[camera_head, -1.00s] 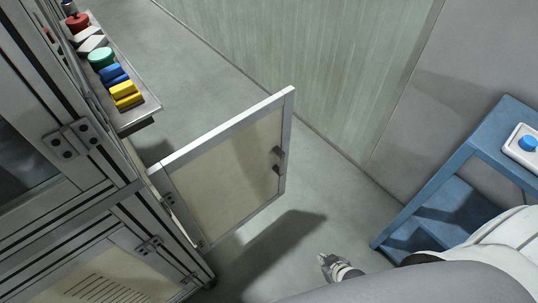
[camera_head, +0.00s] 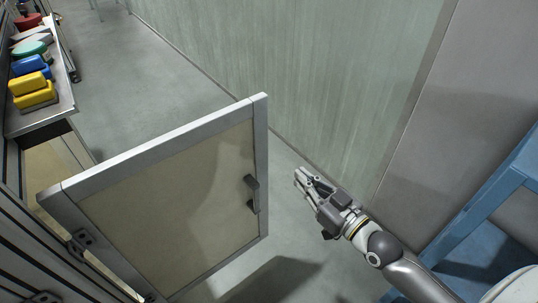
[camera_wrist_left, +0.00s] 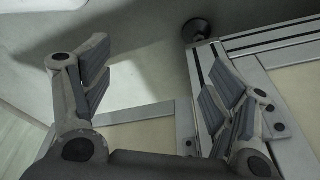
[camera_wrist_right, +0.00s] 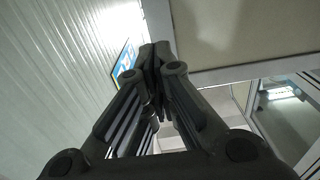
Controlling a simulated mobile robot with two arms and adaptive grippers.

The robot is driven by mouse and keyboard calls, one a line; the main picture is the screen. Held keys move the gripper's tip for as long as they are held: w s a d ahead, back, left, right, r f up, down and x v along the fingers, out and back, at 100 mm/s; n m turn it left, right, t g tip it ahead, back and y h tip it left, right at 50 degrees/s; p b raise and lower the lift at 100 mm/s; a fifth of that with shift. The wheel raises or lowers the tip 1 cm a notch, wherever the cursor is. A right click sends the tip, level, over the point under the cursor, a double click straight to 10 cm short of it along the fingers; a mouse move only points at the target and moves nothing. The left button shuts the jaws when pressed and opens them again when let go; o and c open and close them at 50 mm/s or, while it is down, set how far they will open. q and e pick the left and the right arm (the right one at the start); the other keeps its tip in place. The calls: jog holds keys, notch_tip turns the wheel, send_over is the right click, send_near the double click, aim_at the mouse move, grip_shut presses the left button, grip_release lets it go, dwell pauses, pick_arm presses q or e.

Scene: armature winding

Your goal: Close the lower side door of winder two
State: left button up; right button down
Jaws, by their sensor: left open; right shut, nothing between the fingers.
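The lower side door (camera_head: 170,205) of the winder stands open in the head view, a beige panel in a silver frame with a dark handle (camera_head: 252,194) near its free edge. Its hinges (camera_head: 82,240) are at the left, on the winder's frame (camera_head: 40,262). My right gripper (camera_head: 303,178) is shut and empty, just right of the door's free edge and apart from the handle. In the right wrist view its closed fingers (camera_wrist_right: 155,55) point up beside the door panel (camera_wrist_right: 240,35). My left gripper (camera_wrist_left: 155,85) is open and empty in the left wrist view, near silver frame profiles.
A green wall (camera_head: 300,70) runs behind the door. A blue table frame (camera_head: 480,215) stands at right. Grey floor (camera_head: 150,60) is clear beyond the door.

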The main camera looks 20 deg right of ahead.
aim_at(263, 144)
jog(key=x, duration=1.2)
jog(key=shift+w+b, duration=0.2)
jog(key=shift+b, duration=0.2)
jog(key=shift+w+a, duration=0.25)
jog(key=shift+w, duration=0.2)
pick_arm(q)
jog(key=shift+w+d+r, duration=0.1)
jog(key=shift+w+r, duration=0.05)
jog(key=shift+r, duration=0.55)
jog(key=shift+w+r, duration=0.15)
jog(key=shift+r, duration=0.5)
